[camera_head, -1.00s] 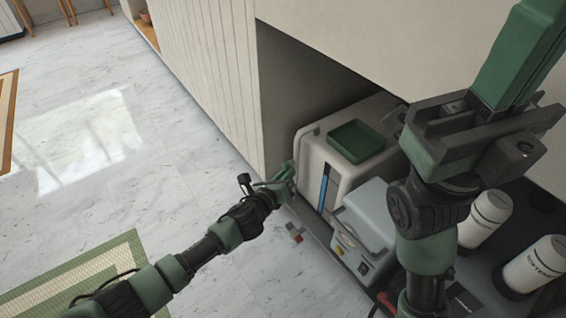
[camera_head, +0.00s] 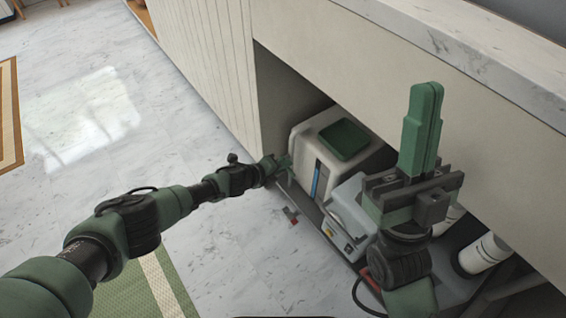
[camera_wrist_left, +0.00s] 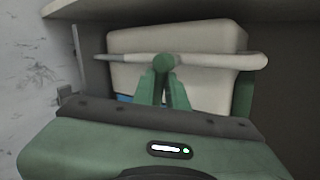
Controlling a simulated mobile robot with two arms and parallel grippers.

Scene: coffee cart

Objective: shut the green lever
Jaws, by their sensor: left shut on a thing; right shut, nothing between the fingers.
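My left gripper (camera_head: 276,166) is at the front left side of the white coffee machine (camera_head: 308,160) in the cart bay. In the left wrist view its fingers (camera_wrist_left: 163,75) converge, shut, on the round green end of the green lever (camera_wrist_left: 163,62). This end lies in front of a pale grey horizontal bar (camera_wrist_left: 215,58); the rest of the lever is hard to make out. My right gripper (camera_head: 426,92) is shut and empty, pointing up in front of the counter panel, away from the lever.
A green-topped tray (camera_head: 345,139) sits on the machine. A grey box-shaped appliance (camera_head: 350,205) stands beside it, and white canisters (camera_head: 483,254) stand further right. The counter panel (camera_head: 420,60) overhangs the bay. The marble floor (camera_head: 120,160) at left is clear.

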